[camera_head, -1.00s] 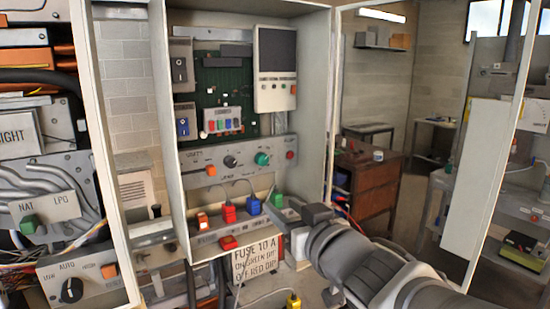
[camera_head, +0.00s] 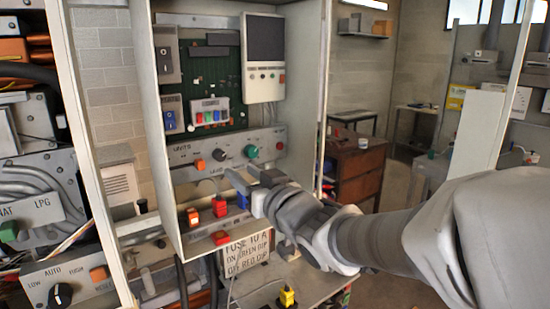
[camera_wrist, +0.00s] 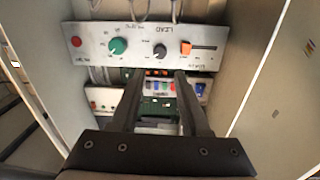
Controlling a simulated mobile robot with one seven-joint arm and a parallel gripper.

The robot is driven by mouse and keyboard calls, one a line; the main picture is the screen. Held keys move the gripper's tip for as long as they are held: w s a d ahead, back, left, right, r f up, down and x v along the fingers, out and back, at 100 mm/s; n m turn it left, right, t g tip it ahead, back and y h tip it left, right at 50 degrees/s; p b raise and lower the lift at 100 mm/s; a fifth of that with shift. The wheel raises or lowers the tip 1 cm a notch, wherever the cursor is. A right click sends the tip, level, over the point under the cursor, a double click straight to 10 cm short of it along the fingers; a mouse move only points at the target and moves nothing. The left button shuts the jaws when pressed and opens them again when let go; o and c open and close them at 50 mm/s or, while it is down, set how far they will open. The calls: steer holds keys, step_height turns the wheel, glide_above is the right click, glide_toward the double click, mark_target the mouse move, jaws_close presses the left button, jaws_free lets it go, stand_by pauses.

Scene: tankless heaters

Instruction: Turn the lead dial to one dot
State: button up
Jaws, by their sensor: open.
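The lead dial (camera_head: 220,152) is a small dark knob on the grey panel strip in the open cabinet, between an orange button and a green knob. In the wrist view the strip appears upside down, with the lead dial (camera_wrist: 160,51) under the word LEAD. My gripper (camera_head: 246,173) is in front of the strip, below and right of the dial in the head view. In the wrist view my gripper (camera_wrist: 158,74) is open and empty, its two fingers apart and pointing towards the dial. The dot marks are too small to read.
The green knob (camera_head: 252,151) and orange button (camera_head: 199,165) flank the dial. A red block (camera_head: 220,206) and other coloured parts sit below the strip. The cabinet's right wall (camera_head: 308,120) stands near my arm. Another black dial (camera_head: 60,295) is on a left panel.

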mark_target(222, 157)
steer(key=p+x, duration=0.1)
steer(key=x, duration=0.8)
steer(key=shift+w+a, duration=0.25)
jaws_close()
